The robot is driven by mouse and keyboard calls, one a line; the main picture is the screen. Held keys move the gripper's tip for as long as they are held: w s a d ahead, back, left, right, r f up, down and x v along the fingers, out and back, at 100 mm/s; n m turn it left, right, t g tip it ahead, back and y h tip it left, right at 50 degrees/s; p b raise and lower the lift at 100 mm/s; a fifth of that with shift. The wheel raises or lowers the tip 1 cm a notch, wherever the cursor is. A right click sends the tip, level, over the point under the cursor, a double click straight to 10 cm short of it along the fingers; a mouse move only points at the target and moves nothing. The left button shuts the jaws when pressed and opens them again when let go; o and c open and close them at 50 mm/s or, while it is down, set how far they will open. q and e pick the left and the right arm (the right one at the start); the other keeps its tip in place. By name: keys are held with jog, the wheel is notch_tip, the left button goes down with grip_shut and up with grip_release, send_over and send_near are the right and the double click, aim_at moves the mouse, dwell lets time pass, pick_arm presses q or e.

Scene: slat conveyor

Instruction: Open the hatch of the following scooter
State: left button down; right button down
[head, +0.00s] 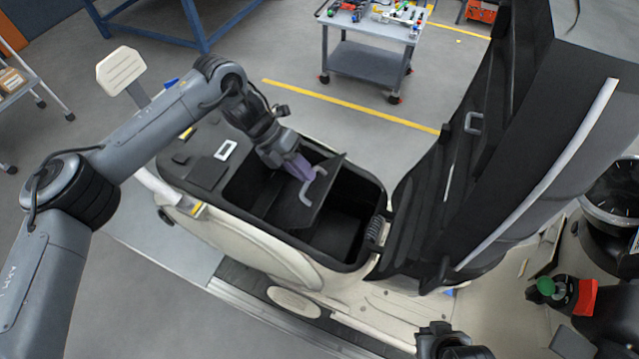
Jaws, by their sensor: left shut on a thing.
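The cream and black scooter (250,240) stands across the middle of the head view, with an open dark compartment in its body. The hatch (327,190) is a dark panel with a light grey bar handle (309,196). The panel stands tilted up in the compartment opening, and a dark empty space shows to its right. My left gripper (303,172) reaches down from the upper left with purple-grey fingers. It is shut on the hatch handle. The fingers cover the handle's upper part. My right gripper's fingers do not show.
A tall black panel (470,165) with its own handle rises right of the compartment. A cream backrest (122,70) stands at the left. A grey cart (370,45) with small parts is behind on open floor. Dark mechanical parts (450,343) show at the bottom edge.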

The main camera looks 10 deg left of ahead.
pick_arm(q)
jog(key=shift+h, duration=0.5)
jog(key=a, duration=0.1)
jog(key=a+r, duration=0.1)
jog(key=a, duration=0.1)
jog(key=w+a, duration=0.1)
jog(key=shift+w+a+r, duration=0.1)
jog(key=shift+a+r, duration=0.2)
jog(key=shift+a, duration=0.1)
jog(key=shift+f, duration=0.1)
jog(key=c, duration=1.2)
grip_release()
jog(key=shift+o, duration=0.2)
jog(key=shift+r, duration=0.2)
jog(key=p+v, duration=0.1)
jog(key=v, duration=0.9)
jog(key=shift+w+a+r, duration=0.2)
